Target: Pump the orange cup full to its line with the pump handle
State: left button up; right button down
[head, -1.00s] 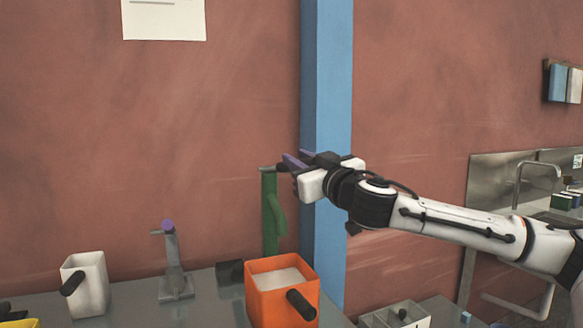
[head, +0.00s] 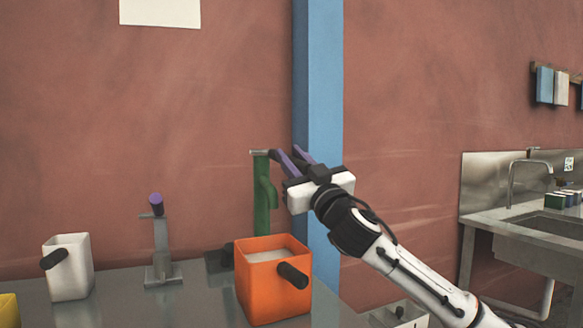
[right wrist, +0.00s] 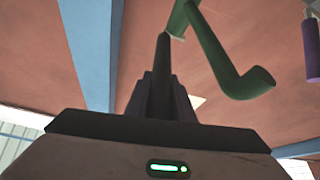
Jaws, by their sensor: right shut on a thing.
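The orange cup (head: 262,292) stands upright on the grey counter, with a dark side handle toward me. Pale powder (head: 268,254) lies inside below the rim; I cannot make out a line. Behind the cup stands the green pump (head: 262,190), its spout just behind and above the cup's back rim. My right gripper (head: 288,154), with purple fingers, is shut on the dark pump handle (head: 277,155) at the pump's top right. The right wrist view shows the dark handle bar (right wrist: 162,75) between the fingers and the green spout (right wrist: 228,70) beside it. My left gripper is out of view.
A grey pump (head: 161,245) with a purple grip and a white cup (head: 68,268) stand to the left. A yellow thing (head: 8,310) shows at the left edge. A blue post (head: 322,120) rises behind my gripper. A sink (head: 550,226) is at right.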

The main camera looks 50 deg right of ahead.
jog(key=shift+f+t+b, duration=0.3)
jog(key=shift+f+b, duration=0.35)
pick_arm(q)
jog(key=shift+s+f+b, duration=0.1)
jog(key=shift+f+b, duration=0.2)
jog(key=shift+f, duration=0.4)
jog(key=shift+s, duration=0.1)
pick_arm(e)
jog(key=c, duration=1.7)
grip_release()
jog(key=shift+c, duration=0.2)
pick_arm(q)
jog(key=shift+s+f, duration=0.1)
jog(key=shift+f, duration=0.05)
pick_arm(e)
jog(key=shift+o, duration=1)
